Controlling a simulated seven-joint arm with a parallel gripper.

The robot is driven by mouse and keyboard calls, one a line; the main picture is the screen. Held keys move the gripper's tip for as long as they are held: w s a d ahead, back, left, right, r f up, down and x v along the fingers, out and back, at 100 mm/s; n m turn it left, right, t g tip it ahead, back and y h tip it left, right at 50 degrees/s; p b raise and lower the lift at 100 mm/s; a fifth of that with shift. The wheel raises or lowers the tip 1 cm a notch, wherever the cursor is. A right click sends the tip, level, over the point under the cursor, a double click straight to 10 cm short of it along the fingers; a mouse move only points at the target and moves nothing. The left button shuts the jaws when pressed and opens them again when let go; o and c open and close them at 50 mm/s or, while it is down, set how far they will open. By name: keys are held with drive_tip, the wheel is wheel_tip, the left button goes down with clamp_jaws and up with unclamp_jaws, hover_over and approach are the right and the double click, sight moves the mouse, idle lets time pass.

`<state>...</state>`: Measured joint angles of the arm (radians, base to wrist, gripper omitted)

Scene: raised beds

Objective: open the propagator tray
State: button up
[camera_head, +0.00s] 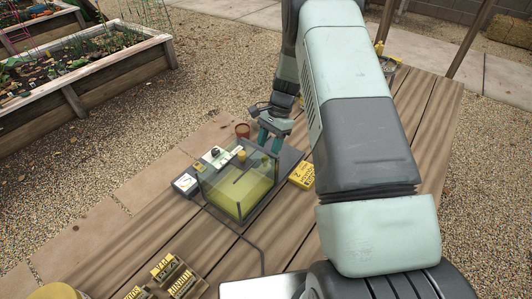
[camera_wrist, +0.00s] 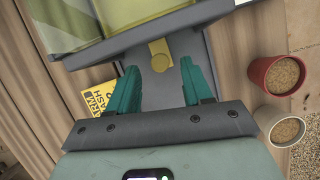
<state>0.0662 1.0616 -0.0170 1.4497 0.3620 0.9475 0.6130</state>
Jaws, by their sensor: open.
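The propagator tray (camera_head: 232,203) is a clear-walled box with a yellow-green inside, standing on the wooden bench in the head view. Part of it shows at the top of the wrist view (camera_wrist: 140,14), with a dark grey edge (camera_wrist: 140,33) below. Contact with the knob cannot be told.
A yellow lettered card (camera_head: 302,175) lies right of the tray; a red pot (camera_head: 243,130) stands behind it. The wrist view shows a pale pot (camera_wrist: 280,127) close by. Lettered yellow blocks (camera_head: 180,279) sit at the near left. A cable (camera_head: 255,250) crosses the bench.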

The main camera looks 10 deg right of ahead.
drive_tip(key=shift+x, duration=1.4)
drive_tip(key=shift+c, duration=0.5)
clamp_jaws()
